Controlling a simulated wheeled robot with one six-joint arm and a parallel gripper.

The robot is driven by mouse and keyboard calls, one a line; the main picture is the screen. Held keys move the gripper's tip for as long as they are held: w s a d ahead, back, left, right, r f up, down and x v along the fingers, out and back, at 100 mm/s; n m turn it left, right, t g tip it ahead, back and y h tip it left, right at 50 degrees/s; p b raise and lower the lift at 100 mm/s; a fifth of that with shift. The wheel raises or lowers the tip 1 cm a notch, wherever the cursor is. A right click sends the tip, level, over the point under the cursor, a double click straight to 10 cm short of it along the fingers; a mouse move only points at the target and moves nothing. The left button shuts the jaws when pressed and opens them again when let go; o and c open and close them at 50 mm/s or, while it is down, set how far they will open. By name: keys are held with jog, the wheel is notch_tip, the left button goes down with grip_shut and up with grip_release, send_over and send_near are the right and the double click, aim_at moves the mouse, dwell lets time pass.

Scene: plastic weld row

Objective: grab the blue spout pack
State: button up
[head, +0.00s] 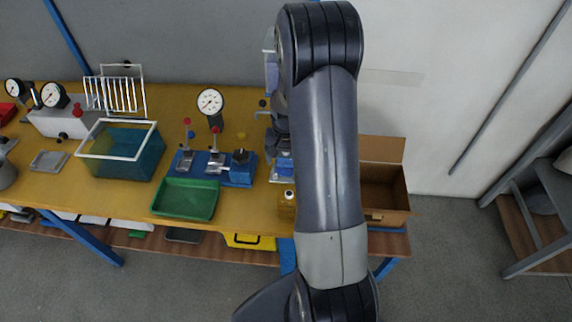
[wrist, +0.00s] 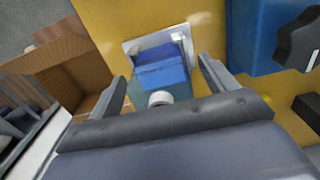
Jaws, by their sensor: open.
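The blue spout pack (wrist: 162,56) shows in the wrist view, with a white round spout (wrist: 160,98) at its near end. It rests on or in a small white holder (wrist: 132,47) on the yellow bench. My gripper (wrist: 162,72) is open, with one finger left of the pack and one right of it. Gaps show between both fingers and the pack, so it is not held. The gripper's body hides what lies below the spout. In the head view my arm covers most of this spot, and I cannot clearly make out the pack there.
An open cardboard box (head: 386,190) stands right of my arm; it also shows in the wrist view (wrist: 68,62). A blue device (wrist: 255,35) with a black knob (wrist: 300,38) is close on the right. A green tray (head: 186,199) and a blue-green tank (head: 122,157) stand further left.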

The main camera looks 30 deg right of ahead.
jog(key=shift+f, duration=0.75)
jog(key=c, duration=1.2)
jog(key=shift+r, duration=0.1)
jog(key=shift+c, duration=0.2)
